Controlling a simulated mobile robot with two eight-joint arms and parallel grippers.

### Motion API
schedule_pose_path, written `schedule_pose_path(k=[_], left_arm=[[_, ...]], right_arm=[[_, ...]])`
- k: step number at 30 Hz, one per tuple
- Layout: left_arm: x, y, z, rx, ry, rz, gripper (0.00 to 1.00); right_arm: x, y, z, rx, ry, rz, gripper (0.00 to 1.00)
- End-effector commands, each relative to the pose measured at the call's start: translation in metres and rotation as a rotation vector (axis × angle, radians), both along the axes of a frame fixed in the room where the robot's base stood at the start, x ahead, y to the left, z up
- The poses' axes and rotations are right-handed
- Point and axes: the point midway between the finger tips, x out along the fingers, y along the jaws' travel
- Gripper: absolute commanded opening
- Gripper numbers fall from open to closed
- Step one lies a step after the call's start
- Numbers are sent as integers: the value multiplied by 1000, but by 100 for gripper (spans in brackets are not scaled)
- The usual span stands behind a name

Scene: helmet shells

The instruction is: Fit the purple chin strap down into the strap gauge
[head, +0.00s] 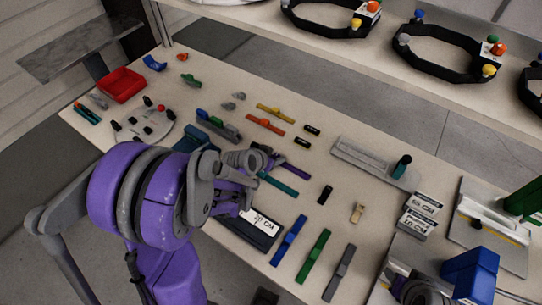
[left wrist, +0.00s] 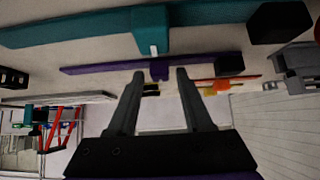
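The purple chin strap (head: 292,166) is a thin bar lying on the table just past my left gripper (head: 268,160). In the left wrist view the purple strap (left wrist: 110,68) runs across in front of the fingertips, its small middle tab between them. There my left gripper (left wrist: 160,75) is open, with nothing clasped between its fingers. What looks like the strap gauge is a long grey plate (head: 352,157) with a dark teal upright piece near its right end, right of the strap. Part of what seems my right arm shows at the bottom right; its fingers cannot be made out.
A teal strap (head: 279,185) lies close in front of the purple one. Orange (head: 265,125) and yellow (head: 276,113) straps lie behind. Blue (head: 288,241), green (head: 314,256) and grey bars lie in front. A red tray (head: 121,85) stands far left. A shelf with black rings overhangs the back.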

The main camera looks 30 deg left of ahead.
Motion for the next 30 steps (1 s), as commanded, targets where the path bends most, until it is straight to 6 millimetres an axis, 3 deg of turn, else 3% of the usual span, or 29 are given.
schedule_pose_path(k=[1,8,22,26,30], left_arm=[[0,0,0,0,0,0,39],[0,0,0,0,0,0,0],[0,0,4,0,0,0,0],[0,0,17,1,-1,1,0],[0,0,43,1,-2,1,0]], right_arm=[[0,0,0,0,0,0,50],[0,0,0,0,0,0,50],[0,0,1,0,-1,0,50],[1,0,5,0,-3,0,50],[4,0,12,0,-7,0,50]])
